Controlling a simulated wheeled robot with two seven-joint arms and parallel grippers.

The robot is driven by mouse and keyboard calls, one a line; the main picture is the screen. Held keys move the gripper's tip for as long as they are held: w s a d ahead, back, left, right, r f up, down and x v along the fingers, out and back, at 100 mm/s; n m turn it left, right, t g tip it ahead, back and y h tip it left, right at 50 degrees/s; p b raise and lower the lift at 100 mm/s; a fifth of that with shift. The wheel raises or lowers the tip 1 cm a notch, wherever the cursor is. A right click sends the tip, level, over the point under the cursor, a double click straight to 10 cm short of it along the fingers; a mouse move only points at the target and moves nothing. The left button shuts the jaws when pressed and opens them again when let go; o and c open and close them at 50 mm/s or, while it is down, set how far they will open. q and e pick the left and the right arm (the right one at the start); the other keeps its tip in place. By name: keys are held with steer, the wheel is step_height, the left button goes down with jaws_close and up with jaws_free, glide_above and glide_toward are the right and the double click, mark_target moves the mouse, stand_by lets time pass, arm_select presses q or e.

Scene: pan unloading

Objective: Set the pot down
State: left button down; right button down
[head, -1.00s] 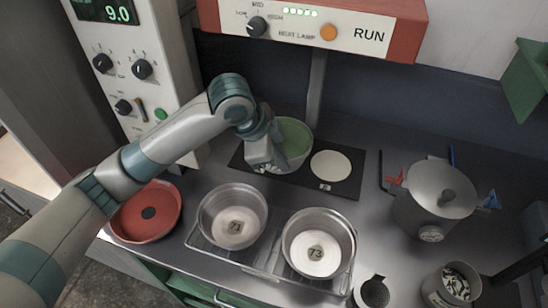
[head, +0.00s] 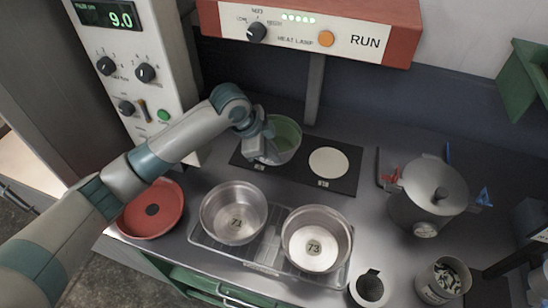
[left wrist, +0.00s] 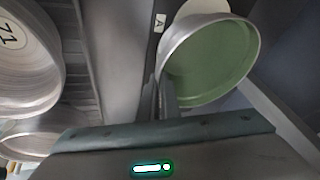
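The pot (head: 285,138) is a metal pan with a green inside. It is at the left part of a black mat (head: 341,182) under the heat lamp, over the spot marked A. My left gripper (head: 266,150) is at its left rim, with the fingers closed on the wall. My right gripper is not in view.
A white disc (head: 328,162) lies on the mat's right part. Two steel pans, 71 (head: 233,212) and 73 (head: 316,238), stand on a rack in front. A red dish (head: 151,209) is at left; a lidded steel pot (head: 427,195) is at right. The heat lamp box (head: 310,30) hangs above.

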arm_select(q)
steer(key=shift+f+p, duration=0.4)
steer(key=shift+f, duration=0.8)
steer(key=shift+f, duration=0.1)
steer(key=c, duration=2)
jaws_free()
steer(key=b+v, duration=0.2)
steer(key=v, duration=0.5)
steer(key=shift+r+b, duration=0.25)
steer(key=shift+b, duration=0.15)
